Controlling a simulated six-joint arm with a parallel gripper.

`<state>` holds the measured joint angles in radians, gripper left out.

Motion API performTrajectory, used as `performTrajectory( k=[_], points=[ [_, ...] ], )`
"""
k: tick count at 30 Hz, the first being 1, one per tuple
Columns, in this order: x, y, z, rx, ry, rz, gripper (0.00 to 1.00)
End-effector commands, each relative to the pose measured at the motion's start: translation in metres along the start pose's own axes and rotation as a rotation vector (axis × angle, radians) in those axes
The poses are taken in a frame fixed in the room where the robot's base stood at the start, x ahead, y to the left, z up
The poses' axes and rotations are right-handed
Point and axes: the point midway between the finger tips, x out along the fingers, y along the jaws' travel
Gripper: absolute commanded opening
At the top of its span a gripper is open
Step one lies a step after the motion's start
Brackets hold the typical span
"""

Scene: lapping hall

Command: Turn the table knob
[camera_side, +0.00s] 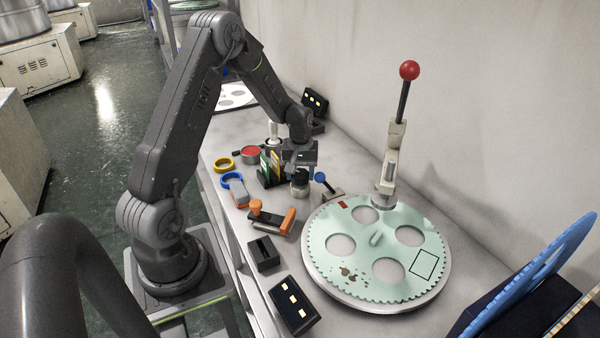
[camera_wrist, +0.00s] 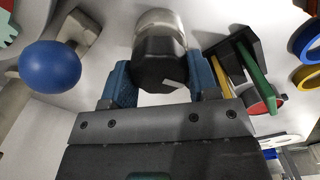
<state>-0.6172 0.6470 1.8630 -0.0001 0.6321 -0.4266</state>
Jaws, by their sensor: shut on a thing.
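The table knob is a dark faceted knob with a white pointer mark on a silver round base. In the wrist view the knob (camera_wrist: 158,62) lies between the two blue fingers of my gripper (camera_wrist: 162,84), which is shut on it. In the side view the knob (camera_side: 300,177) stands on the bench, left of the round table (camera_side: 335,284) with its pale green toothed disc (camera_side: 376,240). My gripper (camera_side: 300,166) reaches down onto it from above. The fingers partly hide its top in the side view.
A blue ball lever (camera_side: 320,177) stands close right of the knob. A holder with coloured cards (camera_side: 270,169) is close on its left. A red-topped lever press (camera_side: 396,135) rises behind the disc. An orange-handled tool (camera_side: 272,219) and dark boxes lie in front.

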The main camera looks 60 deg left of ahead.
Motion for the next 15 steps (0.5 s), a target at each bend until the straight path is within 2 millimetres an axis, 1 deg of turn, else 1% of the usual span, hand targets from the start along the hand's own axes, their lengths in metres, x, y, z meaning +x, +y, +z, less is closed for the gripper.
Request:
performTrajectory(
  k=[6,15],
  points=[
    [-0.0006,0.0007,-0.0004,0.186,0.002,0.0,0.31],
    [-0.0007,0.0012,-0.0004,0.369,0.002,0.0,0.31]
  ],
)
